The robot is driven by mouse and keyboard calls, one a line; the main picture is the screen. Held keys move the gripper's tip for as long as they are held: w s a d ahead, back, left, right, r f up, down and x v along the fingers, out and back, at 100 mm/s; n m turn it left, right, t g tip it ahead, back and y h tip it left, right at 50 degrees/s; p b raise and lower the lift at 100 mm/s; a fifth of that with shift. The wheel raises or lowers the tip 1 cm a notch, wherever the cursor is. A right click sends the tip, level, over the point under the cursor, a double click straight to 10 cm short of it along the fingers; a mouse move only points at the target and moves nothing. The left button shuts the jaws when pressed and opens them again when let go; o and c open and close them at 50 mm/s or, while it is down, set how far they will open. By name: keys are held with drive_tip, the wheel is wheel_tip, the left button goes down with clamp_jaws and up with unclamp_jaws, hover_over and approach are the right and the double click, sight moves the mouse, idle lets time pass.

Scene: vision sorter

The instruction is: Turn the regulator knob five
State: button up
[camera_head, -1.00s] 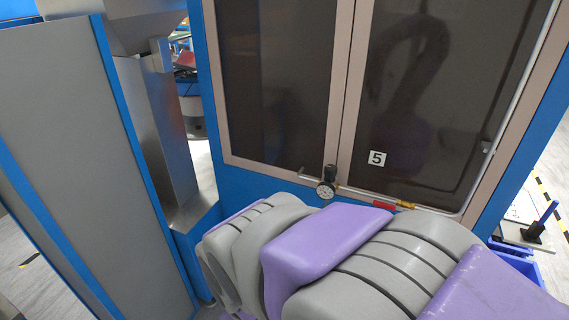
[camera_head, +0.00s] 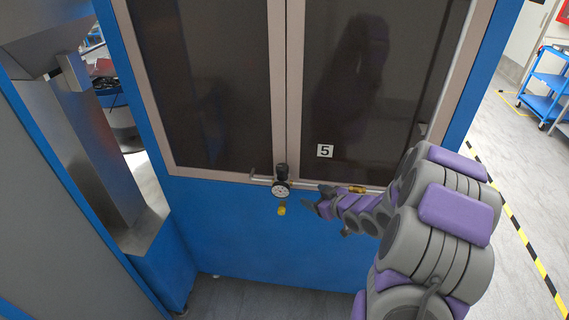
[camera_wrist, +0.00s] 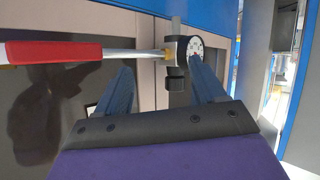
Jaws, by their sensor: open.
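The regulator has a black knob (camera_head: 281,170) on top, a round white-faced gauge (camera_head: 281,190) and a yellow piece below. It sits on a pipe along the cabinet's lower window edge, below and left of the label 5 (camera_head: 325,151). My gripper (camera_head: 322,201) is just right of the gauge in the head view, apart from it. In the wrist view, my open gripper (camera_wrist: 160,68) has its fingers spread, with the black knob (camera_wrist: 176,80) between them in the picture, nearer the right finger. The gauge (camera_wrist: 195,46) is beyond that finger. I cannot tell any contact.
A red valve handle (camera_wrist: 55,52) lies on the pipe, left in the wrist view. The blue cabinet (camera_head: 240,230) has dark windows. A metal column (camera_head: 80,150) stands at left. Open floor and a blue cart (camera_head: 545,95) are at right.

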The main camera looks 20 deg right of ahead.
sight(287, 172)
drive_tip(key=w+a+r+t+y, duration=0.1)
drive_tip(key=w, duration=0.3)
drive_tip(key=w+a+r+t+y, duration=0.1)
drive_tip(key=w+a+t, duration=0.1)
drive_tip(key=w, duration=0.3)
drive_tip(key=w+a+r+t+y, duration=0.1)
drive_tip(key=w+a, duration=0.1)
drive_tip(key=w, duration=0.2)
drive_tip(key=shift+w+a+t, duration=0.15)
drive_tip(key=shift+w+t, duration=0.1)
drive_tip(key=shift+t, duration=0.05)
idle(0.5)
drive_tip(key=shift+c, duration=0.2)
drive_tip(key=c, duration=0.9)
